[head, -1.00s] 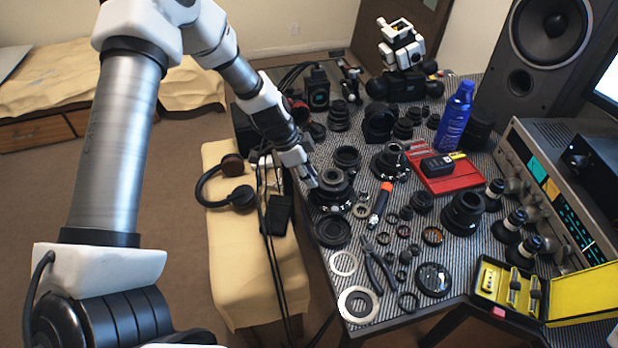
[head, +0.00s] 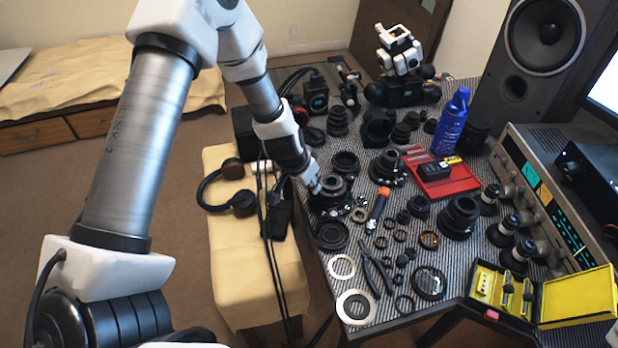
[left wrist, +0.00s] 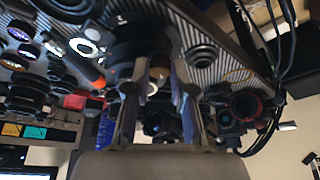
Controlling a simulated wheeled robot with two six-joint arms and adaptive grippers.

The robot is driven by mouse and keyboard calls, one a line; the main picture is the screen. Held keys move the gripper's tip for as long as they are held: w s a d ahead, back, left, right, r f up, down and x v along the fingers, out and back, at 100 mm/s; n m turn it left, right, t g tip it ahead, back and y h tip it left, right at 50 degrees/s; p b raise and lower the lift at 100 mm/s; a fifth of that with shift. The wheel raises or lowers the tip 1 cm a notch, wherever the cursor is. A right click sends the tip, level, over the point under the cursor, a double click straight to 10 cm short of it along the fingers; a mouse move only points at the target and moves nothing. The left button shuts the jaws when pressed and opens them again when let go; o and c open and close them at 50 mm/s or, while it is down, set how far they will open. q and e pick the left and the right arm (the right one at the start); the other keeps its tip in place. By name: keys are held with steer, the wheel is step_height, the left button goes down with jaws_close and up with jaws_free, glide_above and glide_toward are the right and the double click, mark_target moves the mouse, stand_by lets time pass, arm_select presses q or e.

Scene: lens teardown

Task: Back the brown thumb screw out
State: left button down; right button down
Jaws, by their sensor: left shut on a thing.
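My left gripper (head: 317,187) reaches in from the left, its fingertips at the left side of a black lens (head: 331,199) with a stepped, ringed top. The lens stands upright near the table's left edge. In the left wrist view the two fingers (left wrist: 160,72) straddle a gap in front of the dark lens body (left wrist: 138,38). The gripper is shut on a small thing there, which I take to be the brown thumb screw. My right gripper is not in view.
Lens parts crowd the striped table (head: 330,290). An orange-handled screwdriver (head: 377,210) lies right of the lens, and a black ring (head: 331,235) lies in front. A red tray (head: 455,185) and blue can (head: 452,122) stand farther right.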

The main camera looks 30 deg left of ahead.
arm_select(q)
steer(key=shift+n, duration=0.5)
steer(key=c, duration=1)
jaws_free()
steer(key=v, duration=1.2)
steer(key=shift+d, duration=0.2)
